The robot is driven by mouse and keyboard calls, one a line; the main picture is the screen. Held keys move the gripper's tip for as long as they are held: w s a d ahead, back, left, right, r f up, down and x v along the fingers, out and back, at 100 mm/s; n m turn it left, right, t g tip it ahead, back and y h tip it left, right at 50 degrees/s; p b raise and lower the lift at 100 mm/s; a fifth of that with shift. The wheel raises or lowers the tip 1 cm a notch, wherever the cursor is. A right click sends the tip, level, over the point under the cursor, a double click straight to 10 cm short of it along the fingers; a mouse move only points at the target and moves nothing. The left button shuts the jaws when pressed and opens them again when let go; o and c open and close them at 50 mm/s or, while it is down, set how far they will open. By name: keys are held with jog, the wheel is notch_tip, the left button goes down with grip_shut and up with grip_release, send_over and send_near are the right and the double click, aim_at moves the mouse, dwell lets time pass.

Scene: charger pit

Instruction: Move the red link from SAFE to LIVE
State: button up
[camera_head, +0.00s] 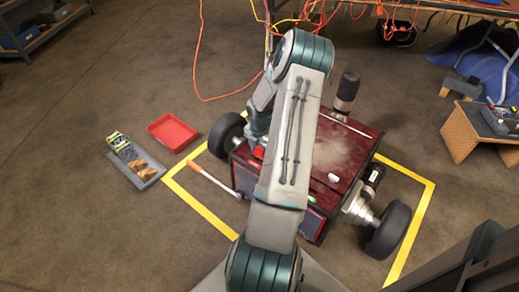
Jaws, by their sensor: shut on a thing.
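A dark red wheeled machine (345,150) stands on the floor inside a yellow taped square. My gripper (256,146) is at the machine's left rear corner, beside my forearm, which hides part of the machine's top. A small bright red piece, which looks like the red link (259,153), shows at the gripper's tip. My gripper appears shut on it. The fingers are too small to see clearly. No SAFE or LIVE marking is readable, and I cannot tell whether the link is seated or lifted.
A red tray (172,131) and a grey tray (149,178) with small items lie left of the tape. Orange cables (200,60) trail from the rear bench.

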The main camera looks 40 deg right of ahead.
jog(key=shift+f+b, duration=0.55)
jog(key=shift+f, duration=0.9)
jog(key=o, duration=1.1)
jog(key=shift+c, duration=0.2)
notch_tip(320, 180, up, 14)
jog(key=p, duration=0.5)
jog(key=shift+f, duration=0.1)
